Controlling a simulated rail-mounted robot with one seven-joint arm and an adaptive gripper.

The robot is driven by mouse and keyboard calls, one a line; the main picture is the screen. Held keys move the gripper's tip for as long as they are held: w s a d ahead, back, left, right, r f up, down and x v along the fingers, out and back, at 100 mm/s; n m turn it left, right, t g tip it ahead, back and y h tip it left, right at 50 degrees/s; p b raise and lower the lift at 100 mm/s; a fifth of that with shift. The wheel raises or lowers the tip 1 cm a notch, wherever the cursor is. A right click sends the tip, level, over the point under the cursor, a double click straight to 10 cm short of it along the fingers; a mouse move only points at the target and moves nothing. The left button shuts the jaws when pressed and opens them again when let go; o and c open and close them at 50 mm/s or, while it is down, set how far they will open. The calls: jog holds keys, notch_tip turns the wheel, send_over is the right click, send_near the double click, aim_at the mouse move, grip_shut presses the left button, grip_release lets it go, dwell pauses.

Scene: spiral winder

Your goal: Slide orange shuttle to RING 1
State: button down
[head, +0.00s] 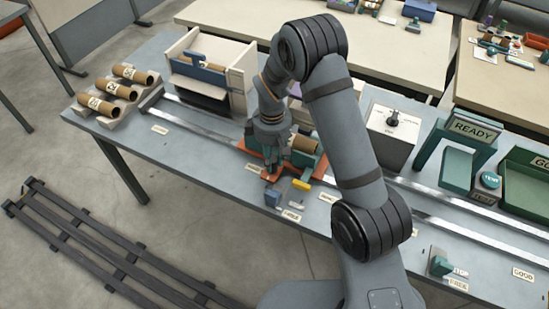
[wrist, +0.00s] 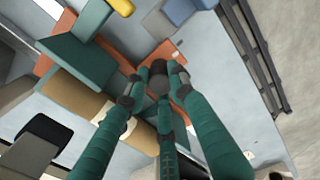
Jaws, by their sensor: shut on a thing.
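The orange shuttle (head: 244,147) lies on the metal rails near the middle of the bench, partly hidden by my arm. A brown cardboard tube (head: 304,145) lies in teal supports on it. My gripper (head: 272,168) is low at the shuttle's front left part. In the wrist view, its teal fingers (wrist: 158,85) are closed around a dark round knob (wrist: 159,68) standing on the orange plate (wrist: 132,48). The tube (wrist: 92,103) lies beside the fingers. Small labels stand along the bench front; I cannot read which one marks RING 1.
The rails (head: 205,121) run left and right along the bench. Several tubes (head: 104,88) lie in a rack at the far left. A white box machine (head: 238,70) stands behind the rails. A yellow piece (head: 301,184) and a blue block (head: 272,198) are in front. A READY frame (head: 474,128) stands right.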

jog(key=c, duration=1.5)
grip_release()
jog(key=shift+o, duration=0.2)
notch_tip(320, 180, up, 12)
